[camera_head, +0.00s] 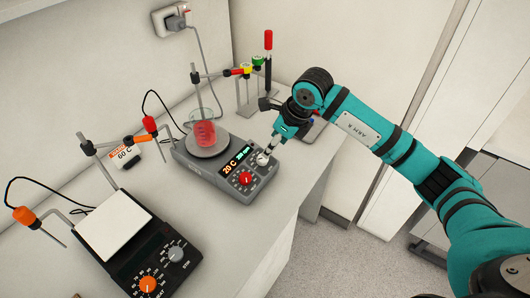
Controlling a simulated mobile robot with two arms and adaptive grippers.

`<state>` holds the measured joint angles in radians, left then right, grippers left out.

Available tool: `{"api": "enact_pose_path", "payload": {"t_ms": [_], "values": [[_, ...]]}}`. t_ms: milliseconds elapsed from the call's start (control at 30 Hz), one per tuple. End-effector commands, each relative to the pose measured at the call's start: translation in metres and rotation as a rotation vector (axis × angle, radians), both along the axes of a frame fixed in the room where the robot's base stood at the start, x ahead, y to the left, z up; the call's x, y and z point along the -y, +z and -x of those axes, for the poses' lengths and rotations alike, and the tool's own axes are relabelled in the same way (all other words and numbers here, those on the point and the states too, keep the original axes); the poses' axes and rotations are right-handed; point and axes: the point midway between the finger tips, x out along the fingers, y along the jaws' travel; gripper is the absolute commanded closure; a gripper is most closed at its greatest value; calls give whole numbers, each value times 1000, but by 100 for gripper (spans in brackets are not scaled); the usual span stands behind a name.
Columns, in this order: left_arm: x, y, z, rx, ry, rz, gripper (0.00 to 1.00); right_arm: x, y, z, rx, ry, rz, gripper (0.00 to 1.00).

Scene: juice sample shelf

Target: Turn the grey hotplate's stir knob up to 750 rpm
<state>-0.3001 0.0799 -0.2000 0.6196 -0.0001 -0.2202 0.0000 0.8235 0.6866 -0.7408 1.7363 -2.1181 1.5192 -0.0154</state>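The grey hotplate (208,171) stands on the bench at the centre of the head view, with a flask of red liquid (204,134) on its round plate. Its front has a red knob (246,178), a display (236,161) reading 20 C in orange with small green figures I cannot read, and a pale stir knob (263,159) at the right end. My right gripper (267,152) points down with its fingertips at the pale knob, partly covering it. I cannot tell whether the fingers grip it. My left gripper is not in view.
A black hotplate (152,247) with a white square top, an orange knob and a grey knob stands at the front left. Clamp stands with probes (241,71) rise behind the grey hotplate. The bench's front edge runs along the right.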

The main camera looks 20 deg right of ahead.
Motion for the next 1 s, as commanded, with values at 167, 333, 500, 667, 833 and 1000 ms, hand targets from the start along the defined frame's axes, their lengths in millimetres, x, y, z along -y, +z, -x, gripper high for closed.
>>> {"api": "enact_pose_path", "payload": {"t_ms": [167,333,500,667,833,1000], "values": [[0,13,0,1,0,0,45,-10,-33,-11,-5,-1,-4,45],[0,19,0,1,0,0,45,-16,-58,-19,-3,-2,-2,45],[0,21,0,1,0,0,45,-19,-70,-23,-1,0,-2,45],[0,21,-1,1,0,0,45,-19,-73,-24,1,0,-1,45],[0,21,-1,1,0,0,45,-19,-73,-24,0,0,-1,47],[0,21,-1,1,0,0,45,-19,-73,-24,0,0,-1,70]]}}
